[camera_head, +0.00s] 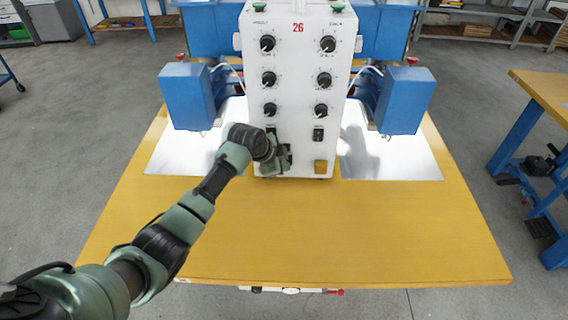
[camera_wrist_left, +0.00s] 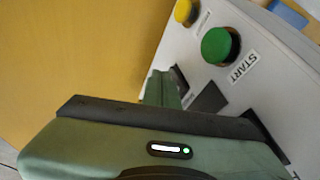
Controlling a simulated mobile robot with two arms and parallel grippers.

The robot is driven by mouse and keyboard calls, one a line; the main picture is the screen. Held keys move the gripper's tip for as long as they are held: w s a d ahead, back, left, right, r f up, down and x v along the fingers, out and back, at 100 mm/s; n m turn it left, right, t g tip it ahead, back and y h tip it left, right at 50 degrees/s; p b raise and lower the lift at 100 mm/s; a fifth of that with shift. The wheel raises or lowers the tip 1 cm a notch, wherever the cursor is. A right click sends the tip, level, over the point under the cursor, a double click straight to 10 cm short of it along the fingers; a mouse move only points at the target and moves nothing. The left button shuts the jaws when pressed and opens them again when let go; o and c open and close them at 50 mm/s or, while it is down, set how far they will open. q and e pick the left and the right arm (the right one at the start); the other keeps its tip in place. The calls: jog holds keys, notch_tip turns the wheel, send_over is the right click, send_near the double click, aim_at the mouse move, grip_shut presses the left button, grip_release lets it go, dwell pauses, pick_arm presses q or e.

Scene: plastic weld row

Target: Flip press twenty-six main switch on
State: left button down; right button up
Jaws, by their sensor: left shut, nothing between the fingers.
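The press (camera_head: 297,60) is a white control box with a red 26 at its top, standing on a yellow table. My right gripper is not in view.
In the left wrist view a green START button (camera_wrist_left: 219,45) and a yellow button (camera_wrist_left: 185,11) are close to the fingers. Blue blocks (camera_head: 188,96) and (camera_head: 405,100) flank the box. The front of the yellow table (camera_head: 330,230) is clear.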

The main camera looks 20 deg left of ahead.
pick_arm(q)
jog(key=shift+w, duration=0.15)
jog(key=shift+w, duration=0.2)
dwell(0.3)
jog(key=shift+a, duration=0.1)
jog(key=shift+w+r+p, duration=0.1)
jog(key=shift+r+p, duration=0.75)
jog(key=shift+r, duration=0.05)
